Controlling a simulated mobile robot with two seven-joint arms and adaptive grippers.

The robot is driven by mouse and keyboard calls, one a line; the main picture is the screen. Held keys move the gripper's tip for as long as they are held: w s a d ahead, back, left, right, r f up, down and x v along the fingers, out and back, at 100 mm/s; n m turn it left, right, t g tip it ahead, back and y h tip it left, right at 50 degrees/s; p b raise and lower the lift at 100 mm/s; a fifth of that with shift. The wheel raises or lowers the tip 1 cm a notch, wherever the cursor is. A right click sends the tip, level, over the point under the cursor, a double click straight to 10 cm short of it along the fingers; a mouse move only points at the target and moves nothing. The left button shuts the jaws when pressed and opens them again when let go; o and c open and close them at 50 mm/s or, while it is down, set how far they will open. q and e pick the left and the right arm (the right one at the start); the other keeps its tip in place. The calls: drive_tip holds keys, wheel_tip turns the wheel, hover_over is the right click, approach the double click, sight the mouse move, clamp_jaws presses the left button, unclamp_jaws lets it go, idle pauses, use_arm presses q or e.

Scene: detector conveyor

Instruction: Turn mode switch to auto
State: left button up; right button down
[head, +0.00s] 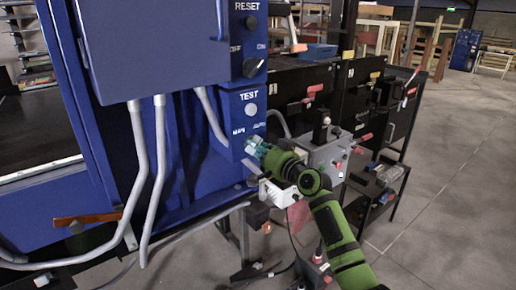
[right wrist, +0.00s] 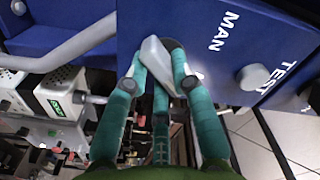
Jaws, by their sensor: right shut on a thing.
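The mode switch shows in the right wrist view as a light grey handle (right wrist: 157,60) on a dark round base, on the blue control box (head: 229,165). The handle lies slanted between my teal fingers. My right gripper (head: 254,148) is shut on it; it also shows in the right wrist view (right wrist: 160,80). In the head view the gripper covers the switch, just below the MAN and AUTO lettering. MAN (right wrist: 225,30) is readable beside the handle in the wrist view; AUTO is not readable there. My left gripper is not in view.
The grey TEST button (head: 251,109) sits above the switch. A black OFF/ON knob (head: 253,67) and a RESET button (head: 251,22) are higher up. Grey conduits (head: 160,160) run left of the box. A grey machine unit (head: 330,155) stands close behind my right arm.

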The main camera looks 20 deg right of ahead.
drive_tip(key=c, duration=1)
unclamp_jaws()
drive_tip(key=shift+c, duration=0.2)
drive_tip(key=v, duration=1.2)
